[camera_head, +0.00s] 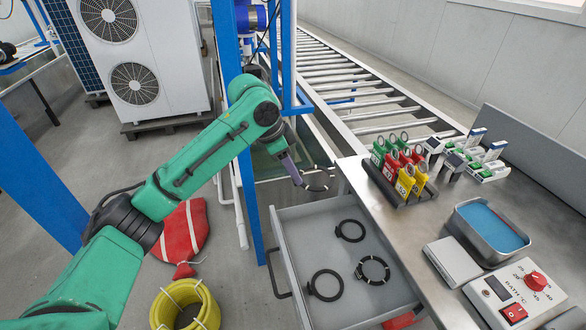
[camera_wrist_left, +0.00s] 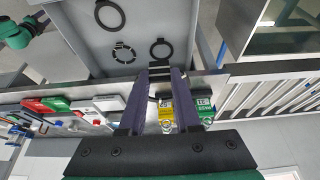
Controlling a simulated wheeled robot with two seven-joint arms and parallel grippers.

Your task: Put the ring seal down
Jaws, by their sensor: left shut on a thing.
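My left gripper (camera_head: 300,180) is shut on a ring seal (camera_head: 319,181), a thin dark ring with pale marks. It holds the ring in the air near the far end of the open grey drawer (camera_head: 290,245). In the left wrist view the fingertips (camera_wrist_left: 160,72) close together on the ring, which is seen almost edge-on. Three other dark rings lie flat and apart in the drawer: a plain tabbed one (camera_head: 350,231), one with pale marks (camera_head: 373,270) and a larger plain one (camera_head: 326,285). My right gripper is not in view.
The steel bench (camera_head: 400,225) stands right of the drawer. On it are a rack of coloured tags (camera_head: 398,180), a blue-filled bath (camera_head: 490,228) and a control box (camera_head: 515,295). A blue post (camera_head: 250,205) stands left of the drawer. Bare drawer floor shows around the rings.

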